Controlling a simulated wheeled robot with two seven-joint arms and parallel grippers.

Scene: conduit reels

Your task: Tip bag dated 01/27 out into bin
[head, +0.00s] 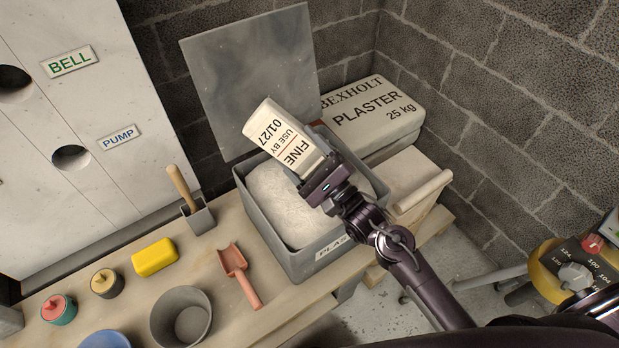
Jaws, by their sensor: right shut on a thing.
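The bag dated 01/27 (283,136) is a small white bag printed "FINE USE BY 01/27". My right gripper (322,176) is shut on its lower right end and holds it tilted over the bin. The bin (268,226) is a grey box, its front label partly hidden by my arm, filled with pale powder (285,205). The bag hides part of the bin's back rim. I cannot see any powder pouring from the bag. My left gripper is not in view.
A grey sheet (250,75) stands upright behind the bin. A large plaster bag (373,115) lies to its right. A red scoop (240,274), yellow sponge (154,258), grey bucket (181,317) and small lidded pots (107,284) occupy the bench left of the bin.

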